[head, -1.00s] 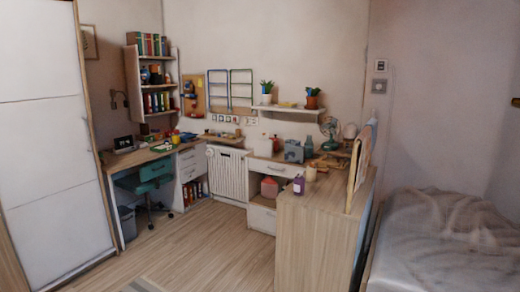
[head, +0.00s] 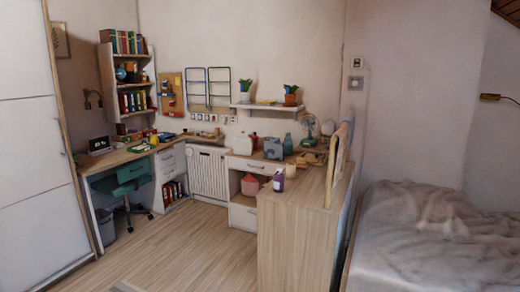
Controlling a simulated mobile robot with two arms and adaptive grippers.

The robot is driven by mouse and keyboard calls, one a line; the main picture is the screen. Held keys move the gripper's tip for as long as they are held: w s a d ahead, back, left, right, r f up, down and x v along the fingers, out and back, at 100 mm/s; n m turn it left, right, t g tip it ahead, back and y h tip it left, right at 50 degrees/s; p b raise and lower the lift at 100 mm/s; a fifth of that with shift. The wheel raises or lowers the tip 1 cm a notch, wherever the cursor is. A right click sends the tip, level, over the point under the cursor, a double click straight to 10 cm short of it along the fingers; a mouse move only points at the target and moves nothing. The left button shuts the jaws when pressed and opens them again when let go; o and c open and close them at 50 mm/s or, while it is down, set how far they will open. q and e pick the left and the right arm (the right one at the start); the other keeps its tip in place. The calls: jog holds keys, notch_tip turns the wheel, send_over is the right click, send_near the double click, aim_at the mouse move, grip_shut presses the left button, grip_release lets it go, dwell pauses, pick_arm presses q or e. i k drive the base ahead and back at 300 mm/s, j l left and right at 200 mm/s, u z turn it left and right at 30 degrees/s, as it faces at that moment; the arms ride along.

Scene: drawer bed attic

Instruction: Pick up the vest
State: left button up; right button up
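I cannot make out a vest for certain in the head view. A pale, crumpled cloth (head: 425,207) lies on the bed at the right; I cannot tell whether it is bedding or includes a garment. A small pinkish item (head: 346,131) shows behind the upright wooden panel at the end of the desk unit, too small to identify. Neither of my grippers is in view.
A wooden cabinet (head: 295,213) stands between the open wooden floor (head: 185,255) and the bed (head: 400,265). A white wardrobe (head: 35,150) is at the left. A teal chair (head: 130,176) stands by the desk (head: 118,156). The floor in the middle is clear.

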aim_at(243, 145)
jog(key=i+j+u, duration=0.25)
jog(key=i+u, duration=0.15)
jog(key=i, duration=0.4)
jog(key=i+u, duration=0.4)
jog(key=i, duration=0.35)
jog(key=i+z, duration=0.1)
jog(key=i, duration=0.55)
jog(key=i+z, duration=0.1)
jog(key=i, duration=0.55)
jog(key=i+j+z, duration=0.15)
jog(key=i, duration=0.5)
jog(key=i+j+z, duration=0.1)
jog(key=i, duration=0.55)
